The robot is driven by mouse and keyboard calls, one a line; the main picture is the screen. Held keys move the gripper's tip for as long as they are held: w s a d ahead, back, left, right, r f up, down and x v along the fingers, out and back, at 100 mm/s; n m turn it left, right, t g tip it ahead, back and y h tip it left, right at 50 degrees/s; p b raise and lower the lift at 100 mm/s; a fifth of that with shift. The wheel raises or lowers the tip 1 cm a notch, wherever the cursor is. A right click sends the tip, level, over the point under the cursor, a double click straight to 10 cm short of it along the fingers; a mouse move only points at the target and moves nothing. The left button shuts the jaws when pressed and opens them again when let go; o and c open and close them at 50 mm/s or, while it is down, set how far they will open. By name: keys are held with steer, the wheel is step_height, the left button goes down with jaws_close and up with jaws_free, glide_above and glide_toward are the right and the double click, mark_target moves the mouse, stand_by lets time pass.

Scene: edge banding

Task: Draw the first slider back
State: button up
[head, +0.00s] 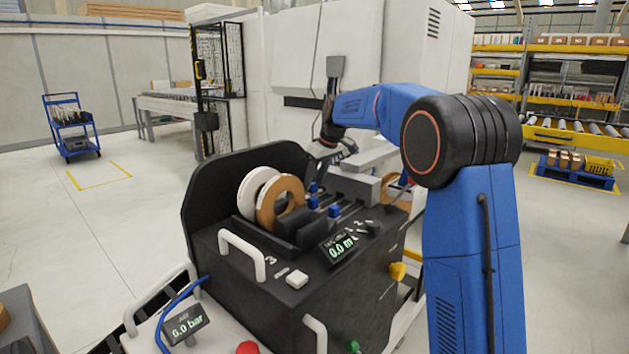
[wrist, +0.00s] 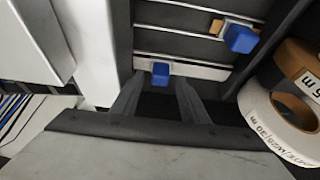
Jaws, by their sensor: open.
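Several blue slider knobs sit on rails on top of the black machine; in the head view one (head: 313,188) is under my gripper (head: 318,163) and another (head: 334,210) is nearer the front. In the wrist view one blue knob (wrist: 160,73) lies just beyond the fingertips, about in line with the gap between them. My gripper (wrist: 157,88) is open and empty, pointing down at the rails. A second blue knob (wrist: 241,38) sits on another rail to the right. I cannot tell which knob is numbered first.
A white roll (wrist: 285,125) and a brown roll (wrist: 299,73) stand beside the rails, at the right of the wrist view. A black curved guard (head: 215,180) rises behind them. A white handle (head: 243,253) and a display (head: 340,249) are at the front.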

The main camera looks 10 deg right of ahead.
jaws_close()
steer(key=s+a, duration=0.1)
steer(key=a, duration=0.1)
steer(key=s+a, duration=0.2)
steer(key=a, duration=0.1)
steer(key=s+a, duration=0.2)
steer(key=shift+s+a, duration=0.25)
steer(key=shift+a, duration=0.05)
jaws_free()
steer(key=shift+a, duration=0.1)
